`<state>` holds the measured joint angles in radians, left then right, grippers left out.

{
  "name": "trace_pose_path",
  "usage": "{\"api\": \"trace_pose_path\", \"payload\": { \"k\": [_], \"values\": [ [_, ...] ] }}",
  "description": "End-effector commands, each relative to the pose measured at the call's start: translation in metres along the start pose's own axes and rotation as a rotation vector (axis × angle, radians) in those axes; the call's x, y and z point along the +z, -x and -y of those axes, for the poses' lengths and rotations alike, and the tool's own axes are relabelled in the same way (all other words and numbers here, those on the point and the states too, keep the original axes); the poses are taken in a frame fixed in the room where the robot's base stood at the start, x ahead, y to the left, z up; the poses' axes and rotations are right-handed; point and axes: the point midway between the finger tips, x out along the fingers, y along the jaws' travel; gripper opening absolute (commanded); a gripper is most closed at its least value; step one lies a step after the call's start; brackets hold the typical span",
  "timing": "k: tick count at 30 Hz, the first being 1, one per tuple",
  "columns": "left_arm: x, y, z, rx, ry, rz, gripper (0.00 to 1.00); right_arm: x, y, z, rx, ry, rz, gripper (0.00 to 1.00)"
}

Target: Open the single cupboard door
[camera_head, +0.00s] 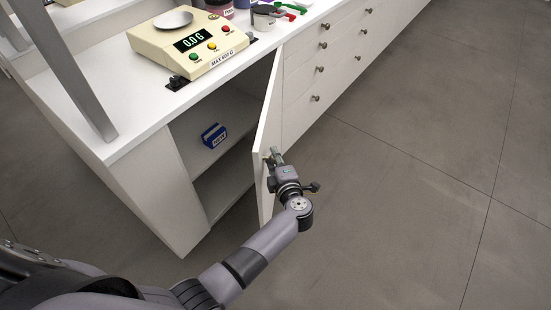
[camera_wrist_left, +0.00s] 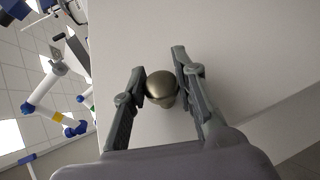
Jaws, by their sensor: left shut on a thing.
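The single cupboard door (camera_head: 267,125) is a white panel that stands swung well out from the cabinet front, seen nearly edge-on. The cupboard interior (camera_head: 200,160) shows open, with a shelf inside. My left gripper (camera_head: 273,157) is at the outer face of the door near its free edge. In the left wrist view, its two fingers (camera_wrist_left: 158,85) sit on either side of a round brass-coloured knob (camera_wrist_left: 161,86) on the white door face (camera_wrist_left: 245,50). It is shut on this knob. My right gripper is in neither view.
A small blue box (camera_head: 214,135) stands on the cupboard shelf. Drawers with knobs (camera_head: 323,46) lie right of the door. The grey floor (camera_head: 400,180) to the right is clear.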

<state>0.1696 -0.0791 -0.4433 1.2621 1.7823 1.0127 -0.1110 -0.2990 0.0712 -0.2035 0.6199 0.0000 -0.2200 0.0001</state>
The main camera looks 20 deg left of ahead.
Motion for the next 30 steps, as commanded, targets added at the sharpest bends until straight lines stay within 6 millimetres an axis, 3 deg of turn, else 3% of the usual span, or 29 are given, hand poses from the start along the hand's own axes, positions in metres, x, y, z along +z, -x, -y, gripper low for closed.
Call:
{"api": "trace_pose_path", "payload": {
  "k": [2, 3, 11, 22, 30],
  "values": [
    [-0.002, 0.0, 0.004, -0.007, 0.001, -0.004, 0.0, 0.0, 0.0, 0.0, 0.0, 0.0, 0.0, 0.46],
    [-0.002, 0.0, 0.004, -0.007, 0.001, -0.004, 0.29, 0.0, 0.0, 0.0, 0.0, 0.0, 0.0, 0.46],
    [-0.002, 0.0, 0.002, -0.004, 0.001, -0.003, 0.46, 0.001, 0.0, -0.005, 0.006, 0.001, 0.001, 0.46],
    [-0.001, 0.004, 0.001, -0.003, 0.003, -0.001, 0.47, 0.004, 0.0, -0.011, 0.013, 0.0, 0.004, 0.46],
    [-0.001, 0.047, 0.002, -0.006, 0.004, -0.001, 0.47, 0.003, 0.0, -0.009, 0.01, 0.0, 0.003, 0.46]
  ]
}}
